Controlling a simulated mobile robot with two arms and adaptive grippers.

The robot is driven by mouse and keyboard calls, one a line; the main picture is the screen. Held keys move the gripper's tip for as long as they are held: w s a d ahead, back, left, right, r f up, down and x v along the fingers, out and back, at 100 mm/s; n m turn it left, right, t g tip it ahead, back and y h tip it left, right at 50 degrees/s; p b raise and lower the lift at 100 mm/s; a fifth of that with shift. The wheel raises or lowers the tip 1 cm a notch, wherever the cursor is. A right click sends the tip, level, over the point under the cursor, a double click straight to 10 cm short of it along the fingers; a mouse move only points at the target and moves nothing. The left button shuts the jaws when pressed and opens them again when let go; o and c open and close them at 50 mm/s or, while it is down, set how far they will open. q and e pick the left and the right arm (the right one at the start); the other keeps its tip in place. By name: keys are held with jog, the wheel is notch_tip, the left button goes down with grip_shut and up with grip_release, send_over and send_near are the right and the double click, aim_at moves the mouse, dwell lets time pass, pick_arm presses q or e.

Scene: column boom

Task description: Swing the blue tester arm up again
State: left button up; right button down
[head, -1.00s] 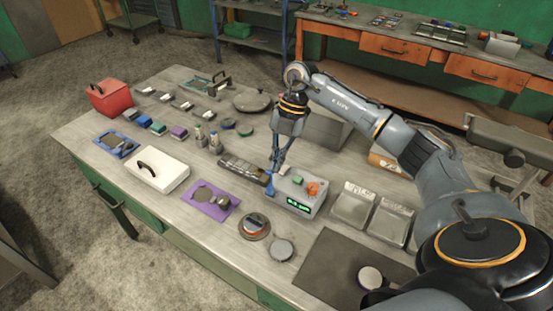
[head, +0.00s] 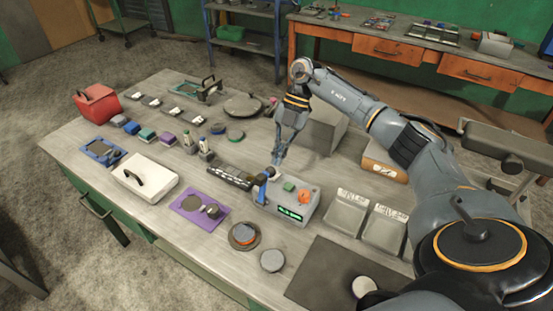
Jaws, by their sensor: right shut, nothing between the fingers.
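The tester (head: 287,203) is a grey box with a lit green display, a green button and an orange knob on top. Its blue arm (head: 261,188) shows at the box's left side, with a dark piece near its top. Its exact angle is hard to tell at this size. My right gripper (head: 277,161) points down just above and behind the box's left rear corner. Its fingers are shut and empty, close to the top of the blue arm; whether they touch it is unclear. My left gripper is not in view.
A dark patterned strip (head: 229,175) lies left of the tester. A purple mat (head: 189,213) and round discs (head: 272,260) lie in front. Grey trays (head: 346,214) stand to the right, a grey box (head: 323,132) behind. A white case (head: 146,181) sits further left.

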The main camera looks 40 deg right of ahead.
jog(key=v, duration=1)
jog(key=shift+s+r, duration=0.15)
jog(key=shift+r, duration=0.35)
jog(key=shift+a+r, duration=0.1)
jog(key=shift+a, duration=0.05)
